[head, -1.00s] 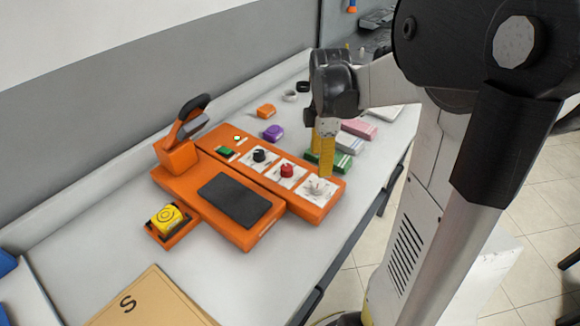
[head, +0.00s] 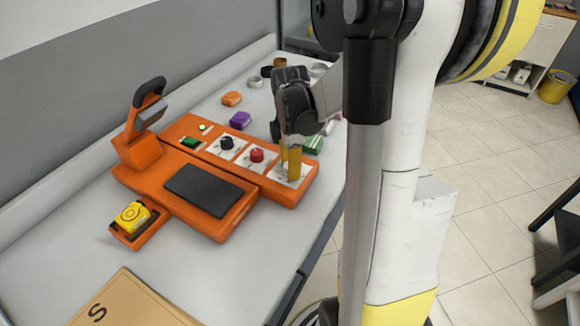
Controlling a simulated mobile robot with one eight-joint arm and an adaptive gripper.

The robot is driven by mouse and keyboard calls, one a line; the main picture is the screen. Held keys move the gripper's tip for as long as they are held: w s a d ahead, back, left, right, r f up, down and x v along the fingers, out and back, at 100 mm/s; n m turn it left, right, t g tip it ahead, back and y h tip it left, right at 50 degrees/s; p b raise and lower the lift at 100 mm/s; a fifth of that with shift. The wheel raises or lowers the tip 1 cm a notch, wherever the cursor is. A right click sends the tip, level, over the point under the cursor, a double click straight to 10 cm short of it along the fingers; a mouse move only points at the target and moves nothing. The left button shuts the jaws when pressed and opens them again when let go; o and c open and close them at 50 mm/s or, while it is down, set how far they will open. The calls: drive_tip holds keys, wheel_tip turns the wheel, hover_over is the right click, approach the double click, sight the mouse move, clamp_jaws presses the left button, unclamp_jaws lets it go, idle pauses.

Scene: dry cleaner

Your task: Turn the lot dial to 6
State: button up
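An orange machine (head: 225,227) on the table carries a row of three dials on white plates. They are a black dial (head: 227,142), a red dial (head: 257,155) and, on the plate nearest the right end (head: 279,176), a pale dial mostly hidden by my gripper. I cannot read the dial markings or tell which is the lot dial. My gripper (head: 291,172) points down over the right-end plate with its yellow fingertips at the pale dial. Whether the fingers grip the dial is not clear.
The machine has a raised lever (head: 150,88), a dark pad (head: 203,188), a green button (head: 191,142) and a yellow block (head: 133,217) in a side tray. Purple (head: 240,120) and orange (head: 231,98) pieces lie behind. A brown folder (head: 130,303) lies in front.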

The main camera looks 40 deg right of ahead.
drive_tip(key=c, duration=0.6)
